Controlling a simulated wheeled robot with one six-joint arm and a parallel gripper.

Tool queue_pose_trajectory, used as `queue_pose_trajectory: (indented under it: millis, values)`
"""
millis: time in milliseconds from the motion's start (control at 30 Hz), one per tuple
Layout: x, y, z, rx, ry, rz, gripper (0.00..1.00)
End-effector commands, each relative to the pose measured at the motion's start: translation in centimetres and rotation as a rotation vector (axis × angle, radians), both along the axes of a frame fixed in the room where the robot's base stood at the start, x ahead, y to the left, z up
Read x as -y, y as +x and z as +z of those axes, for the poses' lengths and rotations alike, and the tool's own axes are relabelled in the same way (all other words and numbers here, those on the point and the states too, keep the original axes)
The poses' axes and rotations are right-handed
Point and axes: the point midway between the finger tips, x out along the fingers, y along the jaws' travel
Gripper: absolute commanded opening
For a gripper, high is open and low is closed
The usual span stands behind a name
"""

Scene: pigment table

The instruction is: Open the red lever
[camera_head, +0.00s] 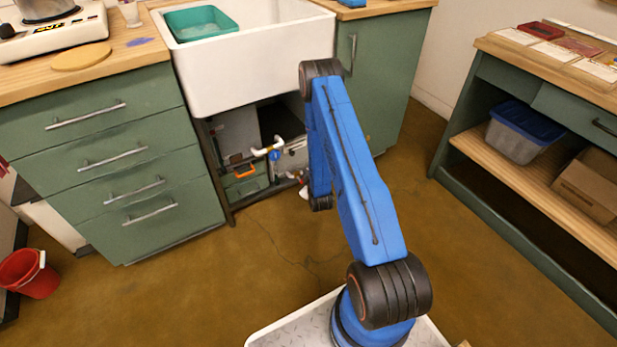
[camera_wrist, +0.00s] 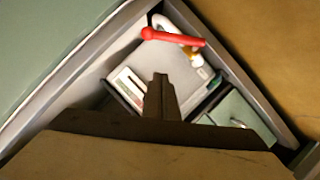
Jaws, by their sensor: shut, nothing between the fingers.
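The red lever (camera_wrist: 172,36) shows in the wrist view as a bar with a rounded left end, lying across a white pipe with a yellowish band (camera_wrist: 193,52). My gripper (camera_wrist: 160,82) is below the lever in that view, its dark fingers together and empty, with a visible gap between them and the lever. In the head view, white pipework (camera_head: 267,151) with a small blue part is in the open cabinet under the sink. I cannot make out the lever there, and my blue arm hides part of the cabinet.
The white sink (camera_head: 255,65) overhangs the opening. Green drawers (camera_head: 125,165) stand on the left and a green cabinet door (camera_head: 385,80) on the right. A green toolbox (camera_head: 246,186) with an orange handle sits inside low down. The brown floor in front is mostly clear.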

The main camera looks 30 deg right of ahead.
Motion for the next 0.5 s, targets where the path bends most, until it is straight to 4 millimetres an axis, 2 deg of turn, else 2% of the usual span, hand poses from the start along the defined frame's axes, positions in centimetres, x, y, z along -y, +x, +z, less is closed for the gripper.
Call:
queue_pose_trajectory:
  millis: [267, 500]
  values:
    - [1.2, 4.6, -1.6, 0.002, 0.001, 0.000, 0.00]
    - [3.1, 4.1, -4.0, -0.001, 0.001, -0.001, 0.00]
